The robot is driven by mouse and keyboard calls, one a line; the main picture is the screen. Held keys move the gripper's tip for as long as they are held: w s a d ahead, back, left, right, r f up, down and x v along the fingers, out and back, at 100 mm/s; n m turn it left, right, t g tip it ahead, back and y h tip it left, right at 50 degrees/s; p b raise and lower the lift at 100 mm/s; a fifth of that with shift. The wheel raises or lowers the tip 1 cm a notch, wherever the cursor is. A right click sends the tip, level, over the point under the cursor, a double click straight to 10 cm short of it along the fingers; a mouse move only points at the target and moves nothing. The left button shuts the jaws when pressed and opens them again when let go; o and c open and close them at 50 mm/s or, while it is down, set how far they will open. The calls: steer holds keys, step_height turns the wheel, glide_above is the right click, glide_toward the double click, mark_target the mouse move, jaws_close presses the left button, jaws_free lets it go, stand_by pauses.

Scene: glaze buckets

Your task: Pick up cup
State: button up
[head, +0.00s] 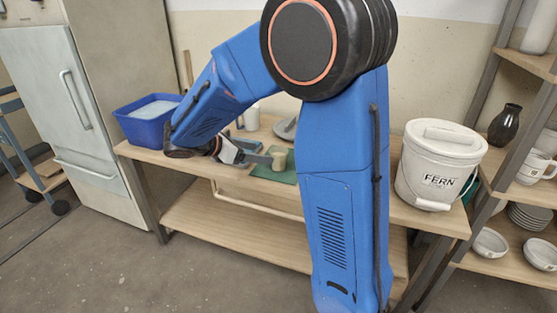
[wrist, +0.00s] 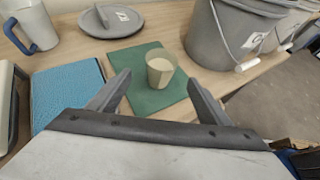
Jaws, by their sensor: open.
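A small beige cup (wrist: 160,68) stands upright on a green mat (wrist: 126,61) on the wooden table. In the head view the cup (head: 279,161) shows just past my gripper's fingers, on the green mat (head: 285,176). My gripper (wrist: 158,88) is open and empty. In the wrist view its two fingers point toward the cup, one on each side of the line to it, and the cup is beyond the tips. My gripper (head: 262,159) reaches in from the left in the head view. My arm hides part of the table there.
A grey bucket (wrist: 228,38) stands close to the right of the mat, with a grey lid (wrist: 108,19) behind. A blue textured pad (wrist: 66,92) and a blue-handled mug (wrist: 30,25) are left. A FERN bucket (head: 437,175) and shelves stand right; a blue tub (head: 146,125) sits left.

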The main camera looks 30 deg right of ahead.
mark_target(275, 155)
steer(key=x, duration=0.8)
steer(key=shift+d+f, duration=0.1)
steer(key=shift+d, duration=0.1)
steer(key=shift+x, duration=2.7)
steer(key=shift+d, duration=0.1)
steer(key=shift+c, duration=0.6)
steer(key=c, duration=1.1)
step_height(275, 155, up, 10)
